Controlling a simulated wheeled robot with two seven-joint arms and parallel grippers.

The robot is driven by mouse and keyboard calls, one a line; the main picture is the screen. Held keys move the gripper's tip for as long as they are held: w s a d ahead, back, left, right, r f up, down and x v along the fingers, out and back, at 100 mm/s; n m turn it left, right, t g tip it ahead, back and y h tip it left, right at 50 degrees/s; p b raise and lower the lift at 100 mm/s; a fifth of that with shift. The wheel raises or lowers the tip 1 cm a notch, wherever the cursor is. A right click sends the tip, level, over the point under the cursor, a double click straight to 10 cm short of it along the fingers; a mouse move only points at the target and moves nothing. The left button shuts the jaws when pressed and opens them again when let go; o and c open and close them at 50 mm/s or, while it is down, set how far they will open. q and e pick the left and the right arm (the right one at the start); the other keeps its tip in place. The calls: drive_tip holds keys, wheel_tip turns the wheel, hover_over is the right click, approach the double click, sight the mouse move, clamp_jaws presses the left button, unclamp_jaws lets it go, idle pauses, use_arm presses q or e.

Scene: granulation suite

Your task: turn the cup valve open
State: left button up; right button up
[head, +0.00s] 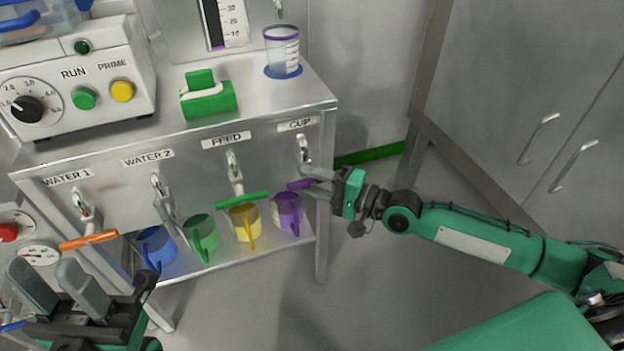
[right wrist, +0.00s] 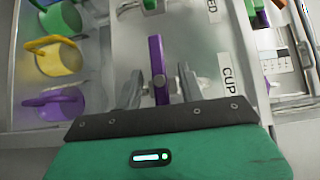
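The cup valve sits under the CUP label on the front panel at the right. Its purple handle (head: 299,184) lies roughly sideways below the metal tap. My right gripper (head: 316,186) reaches it from the right. In the right wrist view the purple handle (right wrist: 157,65) stands between the two fingers of my right gripper (right wrist: 160,88), with a narrow gap seeming to show on each side. My left gripper (head: 55,280) is at the lower left, its fingers apart and nothing between them, away from the cup valve.
Valves labelled WATER 1, with an orange handle (head: 88,241), WATER 2, and FEED, with a green handle (head: 242,200), line the panel. Blue, green, yellow and purple (head: 287,212) mugs stand on the shelf below. A clear measuring cup (head: 282,52) stands on top.

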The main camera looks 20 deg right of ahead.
drive_tip(key=shift+w+a, duration=0.15)
drive_tip(key=shift+c, duration=0.4)
drive_tip(key=c, duration=0.8)
drive_tip(key=shift+p, duration=0.3)
